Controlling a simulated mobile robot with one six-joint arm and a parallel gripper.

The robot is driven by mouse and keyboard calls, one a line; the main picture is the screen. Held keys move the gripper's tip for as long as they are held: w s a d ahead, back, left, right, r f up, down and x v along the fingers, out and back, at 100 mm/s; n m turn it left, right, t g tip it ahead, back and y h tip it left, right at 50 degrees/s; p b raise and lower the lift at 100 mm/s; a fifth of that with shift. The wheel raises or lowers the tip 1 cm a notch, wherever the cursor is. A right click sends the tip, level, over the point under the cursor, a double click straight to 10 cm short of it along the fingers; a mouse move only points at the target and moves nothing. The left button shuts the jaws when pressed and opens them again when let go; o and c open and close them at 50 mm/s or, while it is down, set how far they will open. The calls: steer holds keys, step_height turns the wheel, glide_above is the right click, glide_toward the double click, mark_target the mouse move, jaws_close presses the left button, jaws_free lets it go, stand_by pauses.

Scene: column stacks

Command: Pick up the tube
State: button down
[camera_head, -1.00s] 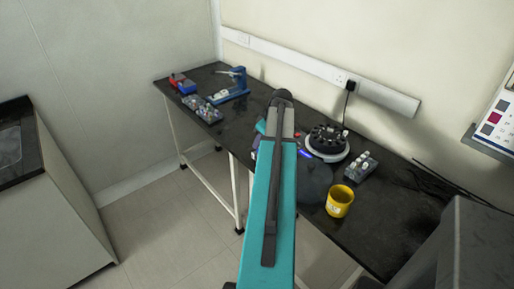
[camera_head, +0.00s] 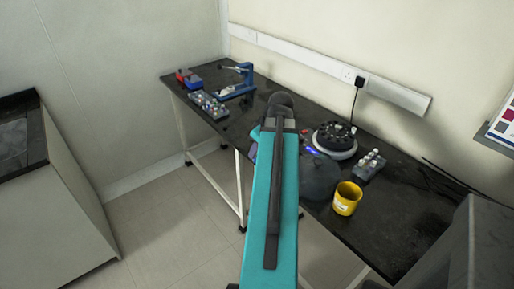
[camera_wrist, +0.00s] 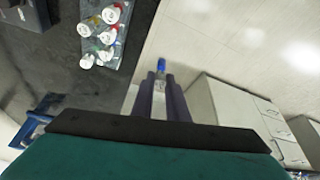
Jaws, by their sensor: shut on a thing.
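The tube (camera_wrist: 160,78) shows in the wrist view, a clear tube with a blue cap between the two dark fingers. My gripper (camera_wrist: 160,90) is shut on it, with the cap standing out past the fingertips. In the wrist view the tube is seen over the floor beside the bench edge. In the head view my teal arm (camera_head: 272,200) hides the gripper and the tube.
A rack of capped tubes (camera_wrist: 104,32) stands on the dark bench (camera_head: 400,215). In the head view are a round centrifuge-like device (camera_head: 335,141), a yellow cup (camera_head: 346,198), a small tube rack (camera_head: 371,165), another rack (camera_head: 208,104) and a blue stand (camera_head: 238,82).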

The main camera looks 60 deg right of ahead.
steer(key=a+b, duration=0.1)
steer(key=b, duration=0.3)
steer(key=a+b, duration=0.1)
steer(key=b, duration=0.1)
steer(key=shift+s+a+f, duration=0.1)
steer(key=shift+s+a, duration=0.15)
steer(key=shift+a, duration=0.1)
steer(key=shift+a+b, duration=0.15)
steer(key=shift+b, duration=0.3)
steer(key=a+b, duration=0.1)
steer(key=b, duration=0.3)
steer(key=shift+s+a, duration=0.2)
steer(key=shift+s+a+r+b, duration=0.1)
steer(key=shift+a+r+b, duration=0.25)
steer(key=shift+b, duration=0.45)
